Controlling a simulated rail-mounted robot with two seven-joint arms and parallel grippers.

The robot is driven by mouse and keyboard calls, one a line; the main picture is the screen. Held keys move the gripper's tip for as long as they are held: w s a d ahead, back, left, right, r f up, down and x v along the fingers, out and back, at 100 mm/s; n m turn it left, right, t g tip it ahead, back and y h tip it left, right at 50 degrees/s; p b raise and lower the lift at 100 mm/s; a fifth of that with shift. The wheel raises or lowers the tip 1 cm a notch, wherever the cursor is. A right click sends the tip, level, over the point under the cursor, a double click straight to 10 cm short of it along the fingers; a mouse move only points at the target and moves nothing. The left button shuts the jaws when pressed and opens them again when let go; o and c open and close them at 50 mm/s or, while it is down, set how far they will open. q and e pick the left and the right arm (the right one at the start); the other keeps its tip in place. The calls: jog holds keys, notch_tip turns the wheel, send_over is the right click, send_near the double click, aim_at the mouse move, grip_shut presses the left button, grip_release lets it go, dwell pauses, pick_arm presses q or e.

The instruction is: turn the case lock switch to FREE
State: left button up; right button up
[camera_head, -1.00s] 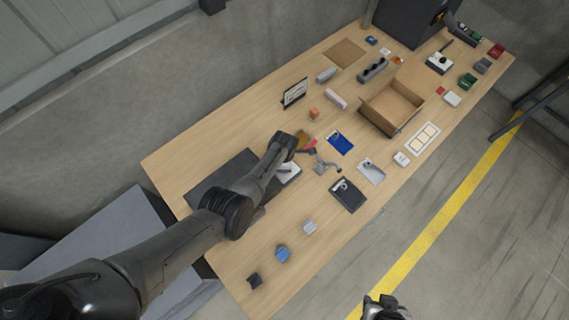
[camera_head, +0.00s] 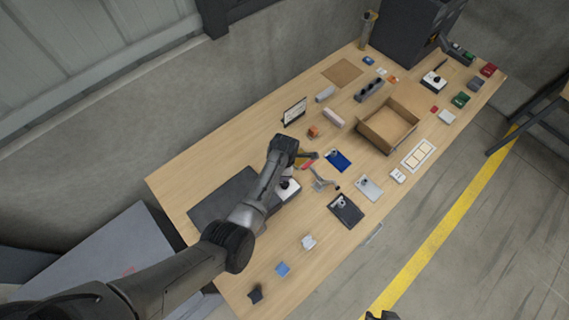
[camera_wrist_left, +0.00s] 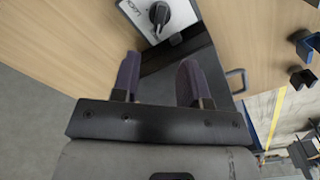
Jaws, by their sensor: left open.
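A white switch box with a black knob (camera_head: 289,184) sits at the right edge of a dark mat (camera_head: 218,198). The knob also shows at the top of the left wrist view (camera_wrist_left: 159,14), beside dark lettering too small and tilted to read surely. I cannot tell which setting it points to. My left gripper (camera_wrist_left: 157,78) is open and empty, its two dark fingers pointing toward the box. The knob lies beyond the fingertips, apart from them. In the head view my left wrist hides the fingers. A bit of my right gripper (camera_head: 381,315) shows at the bottom edge.
A grey metal clamp-like part (camera_head: 320,181) stands just right of the switch box. A blue plate (camera_head: 338,160) and a black plate (camera_head: 346,210) lie nearby. An open cardboard box (camera_head: 388,126) and another white box with a black knob (camera_head: 433,80) are farther right.

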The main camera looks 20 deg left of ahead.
pick_arm(q)
jog(key=shift+r, duration=1.7)
